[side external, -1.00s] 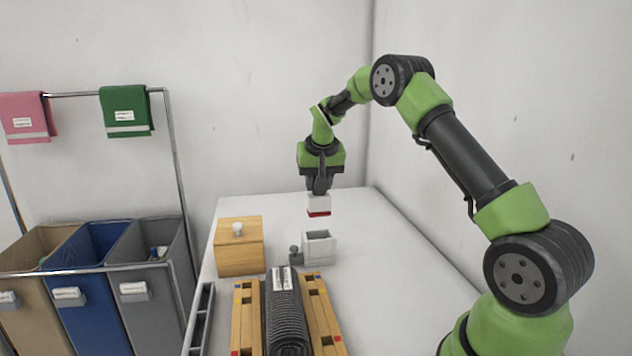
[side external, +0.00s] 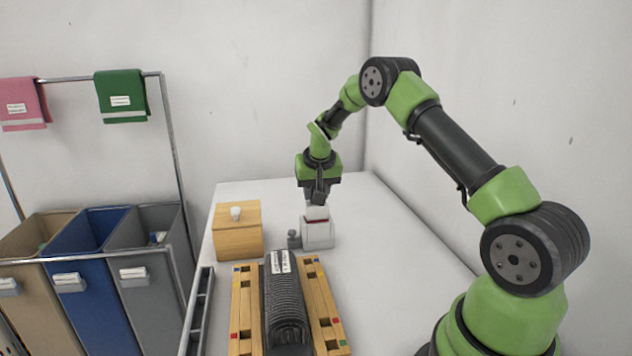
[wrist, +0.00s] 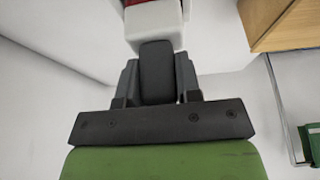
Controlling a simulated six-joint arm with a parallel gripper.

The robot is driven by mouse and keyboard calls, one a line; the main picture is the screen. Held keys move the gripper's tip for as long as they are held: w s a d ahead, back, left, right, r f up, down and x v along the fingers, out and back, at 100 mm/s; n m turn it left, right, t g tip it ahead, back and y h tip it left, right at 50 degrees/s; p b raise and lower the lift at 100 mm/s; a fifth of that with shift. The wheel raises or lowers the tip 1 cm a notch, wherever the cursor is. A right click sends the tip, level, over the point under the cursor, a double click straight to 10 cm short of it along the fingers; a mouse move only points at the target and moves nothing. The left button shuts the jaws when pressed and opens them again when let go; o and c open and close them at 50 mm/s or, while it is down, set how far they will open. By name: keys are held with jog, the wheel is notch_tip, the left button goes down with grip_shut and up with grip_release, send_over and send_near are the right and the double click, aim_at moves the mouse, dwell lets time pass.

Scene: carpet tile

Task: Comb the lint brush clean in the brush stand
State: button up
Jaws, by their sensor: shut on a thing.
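My gripper (side external: 318,200) points straight down above the brush stand and is shut on the lint brush (side external: 317,213). The brush has a white body with a red strip low on it. It sits at the mouth of the brush stand (side external: 318,235), a small light-grey box with an open top. The brush's lower face is hidden inside or behind the stand's rim. In the wrist view the white brush body (wrist: 157,30) with a red part shows beyond the dark fingers.
A wooden box (side external: 238,240) with a white knob stands left of the stand, with a small grey knobbed piece (side external: 294,240) between. In front, a dark ribbed roll (side external: 285,305) lies on a wooden rack (side external: 243,315). The table's right side is clear.

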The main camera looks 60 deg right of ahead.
jog(key=shift+f, duration=1.7)
jog(key=o, duration=1.1)
jog(key=shift+c, duration=0.2)
jog(key=v, duration=1)
